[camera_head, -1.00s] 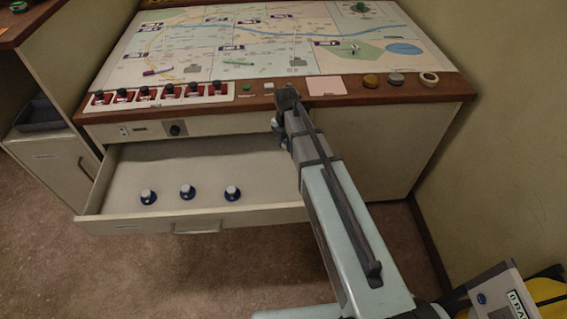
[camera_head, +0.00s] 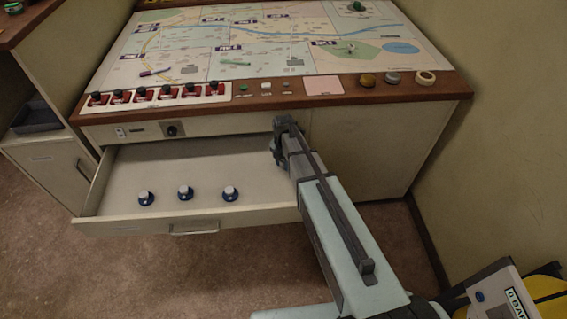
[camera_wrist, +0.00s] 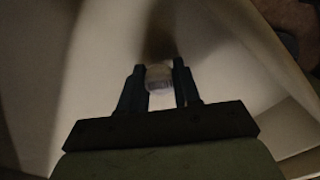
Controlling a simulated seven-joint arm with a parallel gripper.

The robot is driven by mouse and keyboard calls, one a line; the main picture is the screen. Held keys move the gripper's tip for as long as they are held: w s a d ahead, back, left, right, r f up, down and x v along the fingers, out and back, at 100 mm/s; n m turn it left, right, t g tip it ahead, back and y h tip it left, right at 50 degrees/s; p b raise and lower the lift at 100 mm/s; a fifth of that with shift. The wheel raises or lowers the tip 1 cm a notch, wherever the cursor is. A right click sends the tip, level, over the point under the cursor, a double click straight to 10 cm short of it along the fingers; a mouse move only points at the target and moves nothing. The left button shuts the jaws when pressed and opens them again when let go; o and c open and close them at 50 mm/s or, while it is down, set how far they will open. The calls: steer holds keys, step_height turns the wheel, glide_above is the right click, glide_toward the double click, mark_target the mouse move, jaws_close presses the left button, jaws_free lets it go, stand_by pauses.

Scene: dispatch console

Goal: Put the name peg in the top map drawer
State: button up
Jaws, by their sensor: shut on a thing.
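My gripper (camera_head: 278,152) is at the right end of the open top map drawer (camera_head: 120,226), low over or inside it; its height above the drawer floor is hard to judge. In the wrist view my gripper (camera_wrist: 160,82) is shut on a small pale, rounded peg (camera_wrist: 159,77), with light drawer surfaces around it. The held peg is hidden in the head view.
The console top holds a map (camera_head: 250,55), a row of red switches (camera_head: 160,95), a pink note (camera_head: 323,85) and round items near its right front edge. A grey tray (camera_head: 38,118) sits at left. The drawer floor behind the standing pegs is clear.

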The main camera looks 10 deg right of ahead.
steer(key=shift+f, duration=0.25)
steer(key=o, duration=1)
step_height(320, 180, up, 12)
steer(key=shift+r, duration=0.2)
stand_by(0.4)
